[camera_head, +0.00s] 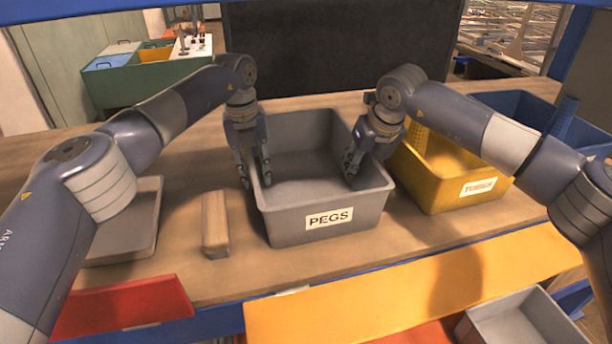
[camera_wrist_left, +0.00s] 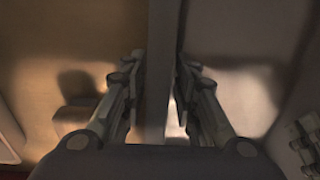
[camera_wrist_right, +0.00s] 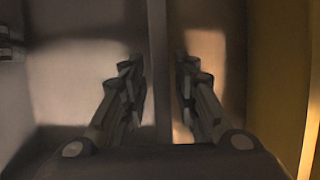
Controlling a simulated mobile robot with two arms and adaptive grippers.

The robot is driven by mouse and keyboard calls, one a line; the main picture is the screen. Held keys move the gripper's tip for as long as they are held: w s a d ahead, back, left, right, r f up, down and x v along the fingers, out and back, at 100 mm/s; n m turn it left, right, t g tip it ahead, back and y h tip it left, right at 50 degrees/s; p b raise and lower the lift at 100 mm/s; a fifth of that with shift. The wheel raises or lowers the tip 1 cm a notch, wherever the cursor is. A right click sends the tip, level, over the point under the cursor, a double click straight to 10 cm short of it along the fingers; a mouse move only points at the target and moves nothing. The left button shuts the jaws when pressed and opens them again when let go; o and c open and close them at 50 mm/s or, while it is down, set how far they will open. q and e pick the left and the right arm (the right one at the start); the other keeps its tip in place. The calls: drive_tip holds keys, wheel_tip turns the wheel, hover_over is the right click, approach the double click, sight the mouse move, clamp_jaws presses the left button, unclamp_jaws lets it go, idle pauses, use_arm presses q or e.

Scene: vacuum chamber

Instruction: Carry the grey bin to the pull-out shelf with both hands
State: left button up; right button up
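The grey bin (camera_head: 290,226), labelled PEGS, stands upright on the wooden bench and looks empty. My left gripper (camera_head: 254,172) straddles its left wall, one finger outside and one inside. My right gripper (camera_head: 357,165) straddles the right wall in the same way. That wall also shows between the fingers in the right wrist view (camera_wrist_right: 159,70). I cannot tell for sure which surface is the pull-out shelf; a yellow-orange panel (camera_head: 400,290) juts out at the bench's front.
A yellow bin (camera_head: 455,190) stands close on the right, with a blue bin (camera_head: 520,105) behind it. A wooden block (camera_head: 215,225) and a grey tray (camera_head: 125,240) lie on the left. A red panel (camera_head: 125,305) and another grey bin (camera_head: 520,325) are at the front. A dark panel (camera_head: 340,45) stands behind.

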use_arm(q)
clamp_jaws()
use_arm(e)
clamp_jaws()
use_arm(q)
drive_tip(key=shift+r, duration=0.15)
use_arm(e)
drive_tip(key=shift+r, duration=0.25)
